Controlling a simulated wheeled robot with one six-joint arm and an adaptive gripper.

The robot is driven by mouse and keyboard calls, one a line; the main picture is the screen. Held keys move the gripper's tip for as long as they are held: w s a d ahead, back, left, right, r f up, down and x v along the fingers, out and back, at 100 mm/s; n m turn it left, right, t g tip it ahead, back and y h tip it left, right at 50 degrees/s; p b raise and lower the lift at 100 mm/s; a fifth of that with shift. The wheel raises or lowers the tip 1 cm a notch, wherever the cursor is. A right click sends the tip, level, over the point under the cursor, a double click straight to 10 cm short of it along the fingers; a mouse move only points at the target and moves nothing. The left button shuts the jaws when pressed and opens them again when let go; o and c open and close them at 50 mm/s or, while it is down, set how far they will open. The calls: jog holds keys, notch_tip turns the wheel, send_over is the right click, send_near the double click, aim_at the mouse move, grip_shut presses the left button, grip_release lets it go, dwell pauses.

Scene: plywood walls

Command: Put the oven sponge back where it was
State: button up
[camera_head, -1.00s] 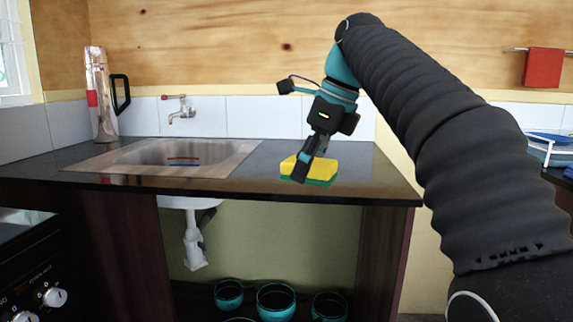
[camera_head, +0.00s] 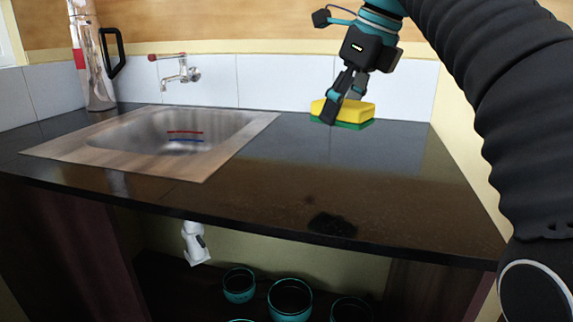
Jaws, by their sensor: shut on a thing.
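The oven sponge (camera_head: 358,112) is yellow on top and green below. It shows toward the back right of the dark countertop (camera_head: 300,185), close to the white tiles. My gripper (camera_head: 344,98) points down over it and is shut on it, with a dark finger across its left part. The sponge looks roughly level. I cannot tell whether its underside touches the counter or is just above it.
A steel sink (camera_head: 165,140) is set into the counter on the left, with a tap (camera_head: 180,72) behind it. A tall metal flask (camera_head: 92,60) stands at the back left. Several teal pots (camera_head: 290,298) sit below the counter.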

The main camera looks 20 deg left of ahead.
send_over(276, 178)
jog(key=d, duration=0.1)
notch_tip(276, 178, down, 6)
jog(key=shift+s+a+f, duration=0.1)
jog(key=shift+f, duration=0.05)
jog(key=shift+f+b, duration=0.75)
jog(key=shift+f, duration=1.2)
jog(key=o, duration=1.2)
jog(key=shift+f, duration=0.1)
jog(key=p+v, duration=0.1)
jog(key=v, duration=1.1)
